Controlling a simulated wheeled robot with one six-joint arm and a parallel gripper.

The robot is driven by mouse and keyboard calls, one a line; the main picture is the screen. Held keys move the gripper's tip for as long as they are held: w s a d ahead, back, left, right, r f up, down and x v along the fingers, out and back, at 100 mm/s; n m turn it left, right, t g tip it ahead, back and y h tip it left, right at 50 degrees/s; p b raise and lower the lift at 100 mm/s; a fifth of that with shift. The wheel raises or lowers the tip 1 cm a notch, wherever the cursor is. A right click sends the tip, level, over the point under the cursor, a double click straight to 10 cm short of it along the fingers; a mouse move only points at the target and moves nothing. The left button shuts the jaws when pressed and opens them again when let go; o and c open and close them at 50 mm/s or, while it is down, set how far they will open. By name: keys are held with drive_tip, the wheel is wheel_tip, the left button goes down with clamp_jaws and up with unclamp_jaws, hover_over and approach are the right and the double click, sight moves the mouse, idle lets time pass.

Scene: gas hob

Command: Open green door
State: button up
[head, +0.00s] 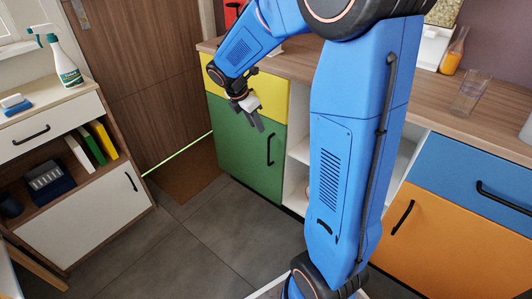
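The green door (236,147) is the lower front of a cabinet under the wooden counter, below a yellow drawer front. It looks closed, flush with the cabinet. Its black vertical handle (270,149) is on the right side of the door. My gripper (256,119) hangs in front of the border between the yellow drawer and the green door, up and left of the handle. It does not appear to touch the handle. It is small and seen at an angle, so I cannot tell how far its fingers are apart. Nothing is visible in it.
The yellow drawer (266,95) is above the door. Open white shelves (297,170) stand to the right, then an orange door (432,237) and a blue drawer (474,174). A low white cabinet (75,205) stands at left. The grey floor (200,245) between is clear.

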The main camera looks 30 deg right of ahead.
drive_tip(key=x, duration=1.7)
drive_tip(key=shift+w+f, duration=0.15)
drive_tip(key=shift+f, duration=0.1)
clamp_jaws()
